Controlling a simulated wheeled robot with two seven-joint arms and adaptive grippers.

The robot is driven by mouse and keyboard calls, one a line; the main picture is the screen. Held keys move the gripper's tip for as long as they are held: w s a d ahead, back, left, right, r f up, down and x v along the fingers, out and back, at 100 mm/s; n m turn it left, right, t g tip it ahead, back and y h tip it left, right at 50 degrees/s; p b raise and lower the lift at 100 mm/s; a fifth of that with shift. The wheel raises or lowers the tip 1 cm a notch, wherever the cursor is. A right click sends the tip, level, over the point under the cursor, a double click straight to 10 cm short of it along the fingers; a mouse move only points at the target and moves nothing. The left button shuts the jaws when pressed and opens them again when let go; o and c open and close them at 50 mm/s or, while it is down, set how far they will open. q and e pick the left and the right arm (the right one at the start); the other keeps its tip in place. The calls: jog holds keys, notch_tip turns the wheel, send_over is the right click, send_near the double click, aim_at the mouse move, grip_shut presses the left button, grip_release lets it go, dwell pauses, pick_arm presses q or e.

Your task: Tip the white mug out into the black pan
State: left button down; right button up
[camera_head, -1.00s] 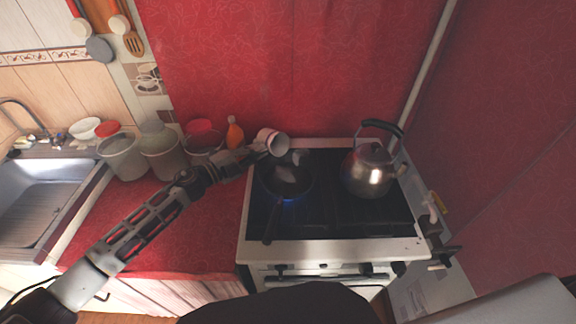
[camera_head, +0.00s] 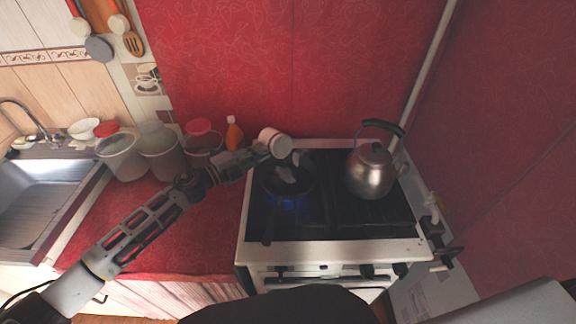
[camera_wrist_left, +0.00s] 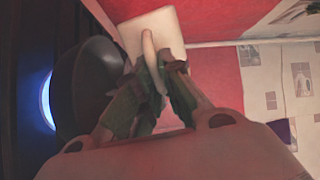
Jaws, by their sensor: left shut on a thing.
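The white mug (camera_head: 271,138) is held tilted over the back left rim of the black pan (camera_head: 288,194). My left gripper (camera_head: 258,151) is shut on the mug. In the left wrist view the mug (camera_wrist_left: 160,30) is at the top, and its handle sits between the fingers of my left gripper (camera_wrist_left: 150,84). The mug's inside cannot be made out. The pan stands on the left of the stove, its handle towards the front. A pale grey shape shows at the pan's back; I cannot tell what it is. The right gripper is not in view.
A steel kettle (camera_head: 371,170) stands on the right of the stove (camera_head: 335,249). A blue flame (camera_wrist_left: 47,101) glows by the pan. An orange bottle (camera_head: 234,134) and several tubs stand left of the mug. The red counter (camera_head: 205,240) is clear in front.

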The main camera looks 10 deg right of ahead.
pick_arm(q)
jog(key=shift+s+d+r+m, duration=0.15)
jog(key=shift+s+r+m, duration=0.1)
jog(key=shift+m, duration=0.15)
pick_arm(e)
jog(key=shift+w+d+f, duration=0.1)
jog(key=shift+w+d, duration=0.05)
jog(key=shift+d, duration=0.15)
pick_arm(q)
jog(key=shift+s+d+r+m, duration=0.1)
jog(key=shift+s+r+m, duration=0.15)
jog(key=shift+m, duration=0.45)
jog(key=shift+s+d+r+m, duration=0.1)
jog(key=shift+s+m, duration=0.1)
jog(key=shift+m, duration=0.5)
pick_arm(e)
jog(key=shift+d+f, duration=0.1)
